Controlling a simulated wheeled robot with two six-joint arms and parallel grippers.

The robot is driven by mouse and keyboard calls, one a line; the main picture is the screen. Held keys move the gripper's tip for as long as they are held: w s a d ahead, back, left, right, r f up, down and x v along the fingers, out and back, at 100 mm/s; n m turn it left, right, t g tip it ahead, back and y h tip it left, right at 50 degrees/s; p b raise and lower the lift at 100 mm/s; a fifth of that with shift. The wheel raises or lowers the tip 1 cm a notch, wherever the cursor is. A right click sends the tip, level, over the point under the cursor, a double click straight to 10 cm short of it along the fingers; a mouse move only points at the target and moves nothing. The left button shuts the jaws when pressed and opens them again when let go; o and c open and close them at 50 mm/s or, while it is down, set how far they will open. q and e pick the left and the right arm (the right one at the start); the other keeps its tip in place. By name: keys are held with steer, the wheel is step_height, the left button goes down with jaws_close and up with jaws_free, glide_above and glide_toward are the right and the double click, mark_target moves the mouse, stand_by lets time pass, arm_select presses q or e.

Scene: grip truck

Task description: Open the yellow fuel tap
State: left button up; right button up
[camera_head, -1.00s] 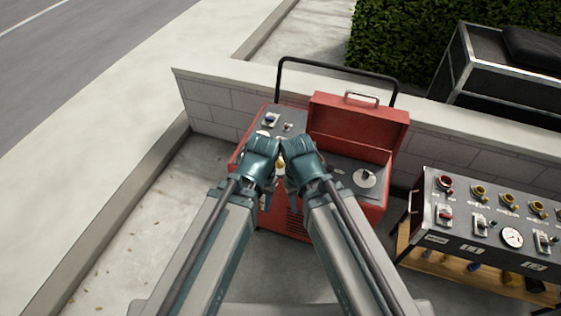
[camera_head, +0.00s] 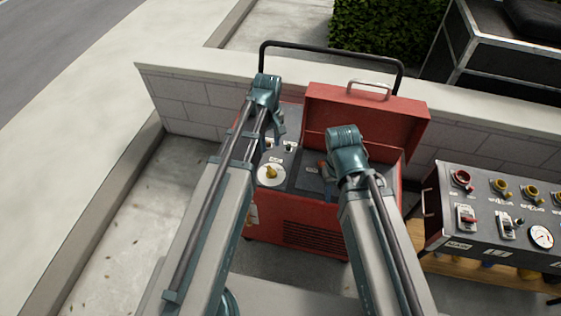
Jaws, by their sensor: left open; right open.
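The yellow fuel tap (camera_head: 271,172) sits on a round white plate on the left part of the red machine's (camera_head: 290,222) top panel. My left gripper (camera_head: 279,128) is open and empty, above the panel and beyond the tap, apart from it. My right gripper (camera_head: 326,168) is open, over the dark right part of the panel in front of the raised red lid, to the right of the tap. My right arm hides part of the panel's right side. Nothing is held by either gripper.
The open red lid (camera_head: 366,118) stands up behind the panel. A black handle bar (camera_head: 330,48) rises at the back. A control console (camera_head: 500,215) with red and yellow knobs stands on the right. A low wall (camera_head: 190,100) runs behind. Paving on the left is clear.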

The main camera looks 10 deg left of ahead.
mark_target(271, 169)
arm_select(q)
step_height(271, 169, down, 14)
steer(key=b, duration=1.3)
steer(key=shift+r+b, duration=0.1)
steer(key=shift+b, duration=0.3)
jaws_close()
